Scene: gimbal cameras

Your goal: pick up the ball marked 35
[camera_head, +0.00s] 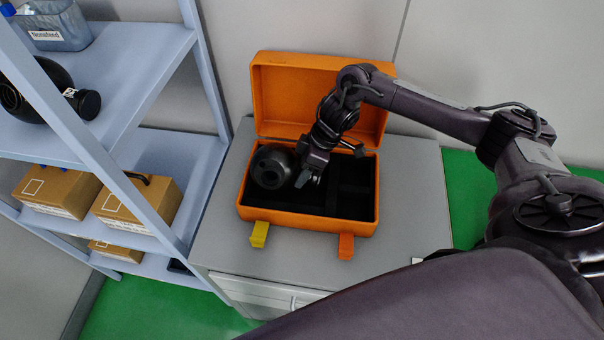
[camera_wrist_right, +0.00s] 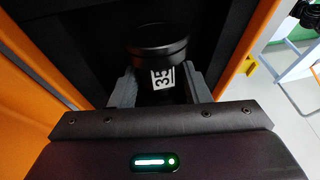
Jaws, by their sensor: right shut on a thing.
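The ball marked 35 is black and round and sits in the left part of the open orange case in the head view (camera_head: 270,167). In the right wrist view the ball's black neck (camera_wrist_right: 165,78) shows a white label reading 35. My right gripper (camera_head: 307,178) reaches down into the case at the ball's right side. In the right wrist view its two fingers (camera_wrist_right: 160,90) are on either side of the labelled neck and are shut on it. The rest of the ball is mostly hidden in that view. My left gripper is not in view.
The orange case (camera_head: 300,221) lies open on a grey cabinet (camera_head: 418,205), lid up at the back, with empty black compartments at right. A shelf rack (camera_head: 150,70) at left holds another black ball (camera_head: 40,95), a clear bin (camera_head: 52,28) and cardboard boxes (camera_head: 138,205).

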